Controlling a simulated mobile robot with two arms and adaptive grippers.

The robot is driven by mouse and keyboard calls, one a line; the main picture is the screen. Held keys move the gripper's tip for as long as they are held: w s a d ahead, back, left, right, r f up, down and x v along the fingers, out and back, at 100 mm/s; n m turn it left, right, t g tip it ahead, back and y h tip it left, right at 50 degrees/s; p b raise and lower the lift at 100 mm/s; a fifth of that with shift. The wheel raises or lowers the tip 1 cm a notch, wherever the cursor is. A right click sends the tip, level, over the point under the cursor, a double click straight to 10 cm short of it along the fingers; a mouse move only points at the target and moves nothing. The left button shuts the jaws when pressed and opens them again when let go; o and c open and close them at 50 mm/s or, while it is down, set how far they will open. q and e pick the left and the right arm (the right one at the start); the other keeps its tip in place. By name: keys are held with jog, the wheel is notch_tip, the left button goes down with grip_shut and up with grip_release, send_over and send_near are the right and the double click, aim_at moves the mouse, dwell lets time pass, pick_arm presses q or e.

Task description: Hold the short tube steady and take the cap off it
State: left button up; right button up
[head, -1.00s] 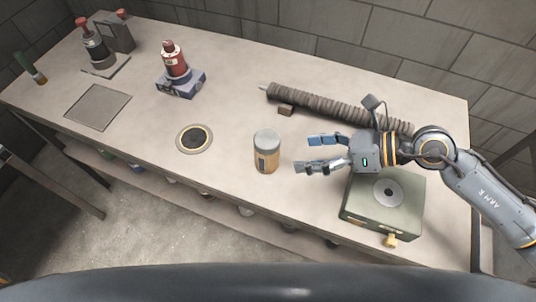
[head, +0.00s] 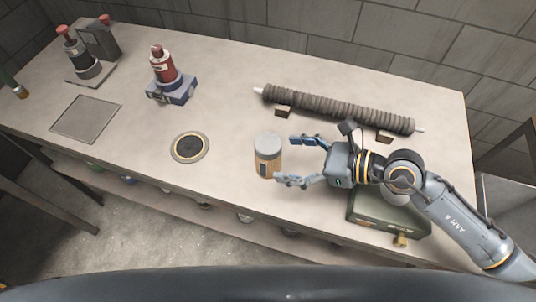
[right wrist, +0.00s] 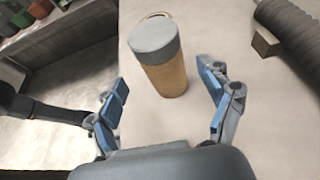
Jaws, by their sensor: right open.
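The short tube (head: 268,162) stands upright on the table, tan-brown with a dark label. Its grey cap (head: 268,140) sits on top. My right gripper (head: 294,160) is open and empty just to the right of the tube, its fingers pointing at it. In the right wrist view the tube (right wrist: 166,78) with its grey cap (right wrist: 155,41) stands ahead, beyond the blue pads of the open fingers (right wrist: 168,92). No contact shows. My left gripper is not in the head view.
A long ribbed mesh tube (head: 335,109) lies on small brown blocks at the back right. A green box (head: 388,215) is under my right arm. A round dark disc (head: 190,147), a red bottle on a blue stand (head: 168,78) and a flat grey plate (head: 86,118) lie left.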

aim_at(268, 154)
jog(key=p+x, duration=0.1)
jog(key=x, duration=0.4)
jog(key=shift+w+a, duration=0.1)
jog(key=shift+w, duration=0.15)
jog(key=shift+w+a+f, duration=0.1)
jog(key=shift+a, duration=0.2)
jog(key=shift+d, duration=0.1)
jog(key=shift+c, duration=0.2)
jog(key=c, duration=1.3)
